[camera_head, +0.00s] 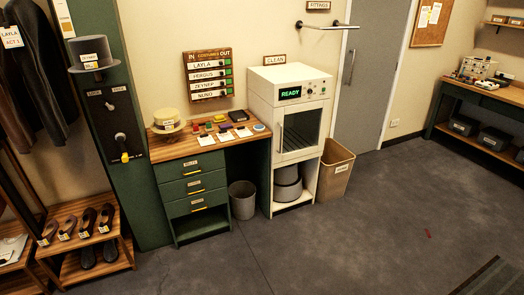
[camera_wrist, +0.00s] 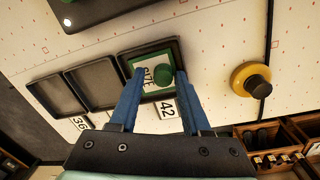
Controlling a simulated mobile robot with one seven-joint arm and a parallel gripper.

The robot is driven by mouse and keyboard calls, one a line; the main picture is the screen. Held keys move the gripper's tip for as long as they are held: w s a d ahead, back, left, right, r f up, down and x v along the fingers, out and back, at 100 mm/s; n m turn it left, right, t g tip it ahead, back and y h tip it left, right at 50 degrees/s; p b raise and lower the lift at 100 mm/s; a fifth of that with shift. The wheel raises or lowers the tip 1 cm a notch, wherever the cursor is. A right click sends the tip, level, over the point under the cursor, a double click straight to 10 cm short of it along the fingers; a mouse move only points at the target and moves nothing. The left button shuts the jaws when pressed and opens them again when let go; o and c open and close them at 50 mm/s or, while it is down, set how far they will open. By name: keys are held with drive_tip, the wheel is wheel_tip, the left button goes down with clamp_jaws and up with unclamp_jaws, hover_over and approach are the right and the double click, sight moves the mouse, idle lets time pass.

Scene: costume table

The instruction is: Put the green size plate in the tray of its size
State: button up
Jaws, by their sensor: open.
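The middle tray (camera_wrist: 92,83) and the left tray (camera_wrist: 57,95) are empty. A card marked 36 (camera_wrist: 80,123) is by the left tray. My gripper (camera_wrist: 160,84) is open, its blue fingers on either side of the knob. I cannot tell whether they touch the plate.
A dark panel (camera_wrist: 95,10) is at the upper left. Wooden shoe cubbies (camera_wrist: 280,140) lie at lower right.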

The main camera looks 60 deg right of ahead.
drive_tip(key=shift+w+a, duration=0.2)
drive_tip(key=shift+w, duration=0.1)
drive_tip(key=shift+r, duration=0.1)
drive_tip(key=shift+w+r, duration=0.1)
drive_tip(key=shift+r, duration=0.3)
wheel_tip(320, 180, up, 12)
drive_tip(key=shift+w+a, duration=0.15)
drive_tip(key=shift+a, duration=0.05)
drive_tip(key=shift+r, duration=0.1)
